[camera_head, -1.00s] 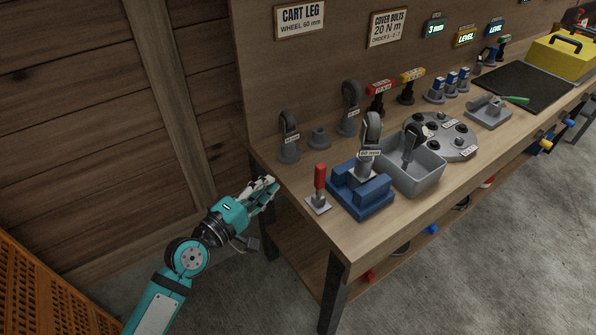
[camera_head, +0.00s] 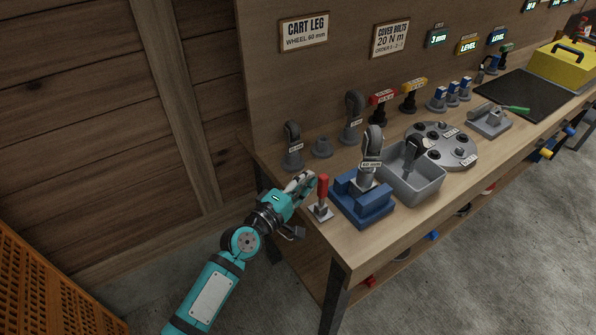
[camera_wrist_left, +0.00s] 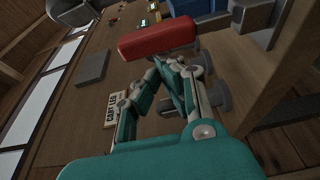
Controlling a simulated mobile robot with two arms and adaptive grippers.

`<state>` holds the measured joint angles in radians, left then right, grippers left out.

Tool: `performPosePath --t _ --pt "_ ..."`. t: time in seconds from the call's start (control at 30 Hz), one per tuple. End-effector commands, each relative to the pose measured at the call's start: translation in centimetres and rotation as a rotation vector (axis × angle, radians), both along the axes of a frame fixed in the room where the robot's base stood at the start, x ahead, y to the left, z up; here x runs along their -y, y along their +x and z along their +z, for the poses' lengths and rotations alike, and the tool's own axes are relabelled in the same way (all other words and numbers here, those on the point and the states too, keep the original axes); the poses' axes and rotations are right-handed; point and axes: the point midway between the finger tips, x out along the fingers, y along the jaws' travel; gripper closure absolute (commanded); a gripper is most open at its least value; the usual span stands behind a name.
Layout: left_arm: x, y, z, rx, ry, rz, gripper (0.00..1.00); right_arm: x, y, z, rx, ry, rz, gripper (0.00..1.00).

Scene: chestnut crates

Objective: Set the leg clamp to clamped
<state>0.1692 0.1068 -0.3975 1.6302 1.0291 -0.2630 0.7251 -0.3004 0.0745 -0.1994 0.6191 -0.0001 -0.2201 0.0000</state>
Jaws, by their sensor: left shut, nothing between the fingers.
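The leg clamp has a red handle (camera_head: 323,186) that stands upright on a small light base plate (camera_head: 321,212) at the left end of the workbench. A blue vise-like block (camera_head: 362,206) beside it holds a grey caster leg (camera_head: 371,158) with a label. My left gripper (camera_head: 309,178) is shut and empty, just left of the red handle near its top. In the left wrist view the red handle (camera_wrist_left: 158,40) lies just beyond the fingertips (camera_wrist_left: 168,62); I cannot tell whether they touch. My right gripper is not in view.
A grey bin (camera_head: 413,187) with a caster stands right of the blue block. More casters (camera_head: 292,146) stand behind, along the back panel. A round grey cover (camera_head: 452,150) lies further right. The bench's left edge is close to my arm.

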Motion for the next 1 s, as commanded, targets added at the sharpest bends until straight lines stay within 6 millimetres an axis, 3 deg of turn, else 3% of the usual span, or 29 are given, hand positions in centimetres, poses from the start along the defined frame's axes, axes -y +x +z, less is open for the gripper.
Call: performPosePath --t 1.0 --pt "0.6 -0.9 0.1 0.08 0.06 -0.001 1.0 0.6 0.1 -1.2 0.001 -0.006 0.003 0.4"
